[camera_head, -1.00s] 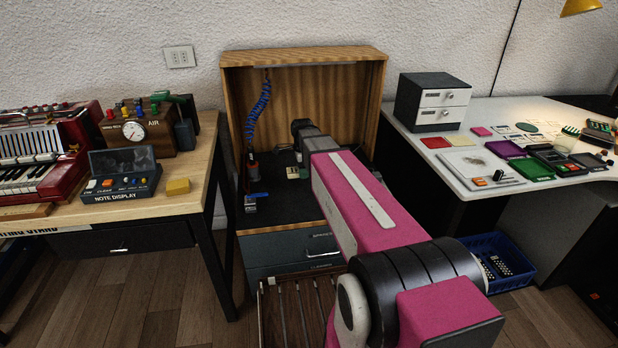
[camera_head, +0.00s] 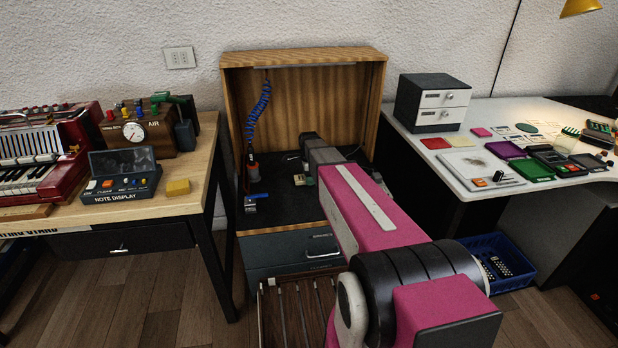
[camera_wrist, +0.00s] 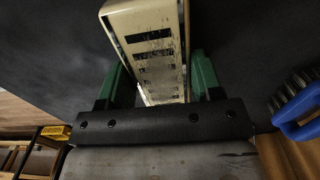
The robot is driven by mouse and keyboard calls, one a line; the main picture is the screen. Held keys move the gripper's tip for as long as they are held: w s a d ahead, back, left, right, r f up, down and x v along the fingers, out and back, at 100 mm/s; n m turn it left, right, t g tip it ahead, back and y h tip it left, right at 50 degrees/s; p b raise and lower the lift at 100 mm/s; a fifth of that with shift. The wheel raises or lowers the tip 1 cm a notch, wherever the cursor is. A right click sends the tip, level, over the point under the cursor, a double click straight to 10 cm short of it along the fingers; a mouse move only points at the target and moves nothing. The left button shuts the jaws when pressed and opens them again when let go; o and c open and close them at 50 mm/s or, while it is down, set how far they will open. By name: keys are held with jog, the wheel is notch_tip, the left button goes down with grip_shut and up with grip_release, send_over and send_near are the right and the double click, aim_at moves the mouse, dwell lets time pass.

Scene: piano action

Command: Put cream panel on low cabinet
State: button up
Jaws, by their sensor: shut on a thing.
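The cream panel (camera_wrist: 155,45), with a row of dark slots, is between the green fingers of my gripper (camera_wrist: 160,82) in the wrist view. My gripper is shut on it. The low cabinet (camera_head: 285,255) has a dark top and grey-blue drawers, and stands in the middle of the head view. My arm reaches over its top, and a small pale-and-green bit shows beside my arm's end there. The dark surface behind the panel in the wrist view looks like the cabinet top. I cannot tell whether the panel touches it.
A wooden hood (camera_head: 305,58) encloses the cabinet top at the back and sides. A blue-handled brush (camera_wrist: 300,118) lies at the right in the wrist view. A blue coiled hose (camera_head: 257,108) hangs at the hood's left.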

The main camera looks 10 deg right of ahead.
jog(key=shift+f, duration=0.1)
jog(key=o, duration=1)
jog(key=shift+f, duration=0.1)
notch_tip(320, 180, up, 12)
jog(key=s+f+n, duration=0.2)
jog(key=s+n, duration=0.1)
jog(key=s, duration=0.1)
jog(key=s+f+n, duration=0.1)
jog(key=s+n, duration=0.1)
jog(key=s, duration=0.2)
jog(key=s+f+n, duration=0.2)
jog(key=s+n, duration=0.1)
jog(key=s, duration=0.2)
jog(key=shift+f+n, duration=0.3)
jog(key=s+f+n, duration=0.1)
jog(key=s+n, duration=0.2)
jog(key=s, duration=0.1)
jog(key=s+f+n, duration=0.1)
jog(key=s+n, duration=0.2)
jog(key=s, duration=0.1)
jog(key=s+f+n, duration=0.1)
jog(key=s+n, duration=0.2)
jog(key=s, duration=0.1)
jog(key=shift+s+f, duration=0.15)
jog(key=shift+f, duration=0.2)
